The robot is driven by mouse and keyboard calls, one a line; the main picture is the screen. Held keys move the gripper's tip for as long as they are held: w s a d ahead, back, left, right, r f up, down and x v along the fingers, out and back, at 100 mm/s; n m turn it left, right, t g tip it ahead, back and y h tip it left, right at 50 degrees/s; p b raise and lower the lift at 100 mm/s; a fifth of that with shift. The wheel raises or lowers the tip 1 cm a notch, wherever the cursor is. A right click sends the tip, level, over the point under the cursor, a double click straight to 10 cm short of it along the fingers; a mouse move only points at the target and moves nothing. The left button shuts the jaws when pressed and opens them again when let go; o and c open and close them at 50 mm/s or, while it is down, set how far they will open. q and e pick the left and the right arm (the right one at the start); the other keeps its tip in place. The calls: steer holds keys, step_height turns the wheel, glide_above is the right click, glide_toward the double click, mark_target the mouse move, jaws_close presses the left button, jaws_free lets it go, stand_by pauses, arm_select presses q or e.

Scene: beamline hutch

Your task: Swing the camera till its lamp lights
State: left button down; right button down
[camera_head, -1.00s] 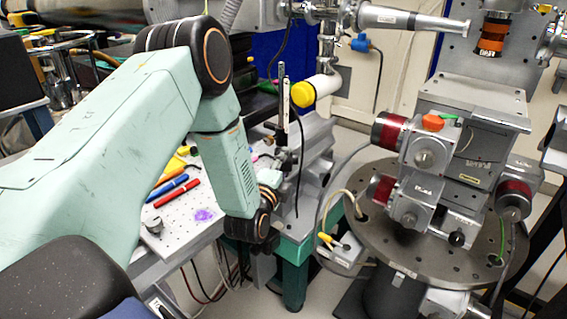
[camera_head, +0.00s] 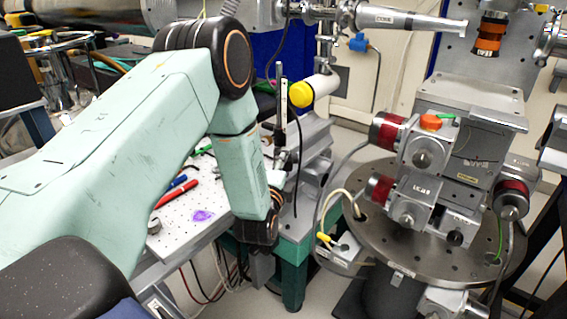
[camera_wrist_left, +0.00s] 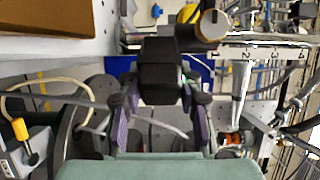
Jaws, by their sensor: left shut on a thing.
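The camera appears to be the dark block (camera_wrist_left: 160,72) in the middle of the left wrist view. My left gripper (camera_wrist_left: 160,92) is shut on it, with one purple-grey finger on each side. A small green glint shows at the block's right edge; I cannot tell whether it is a lit lamp. In the head view my left arm reaches down over the bench edge, and its own links hide most of the gripper and the held block. My right gripper is not in view.
Red pens lie on the perforated bench (camera_head: 178,228). A motorised stage (camera_head: 465,125) on a round plate (camera_head: 385,245) fills the right.

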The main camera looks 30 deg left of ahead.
arm_select(q)
steer(key=shift+a, duration=0.1)
steer(key=c, duration=0.9)
jaws_free()
steer(key=v, duration=1.2)
steer(key=shift+f, duration=0.1)
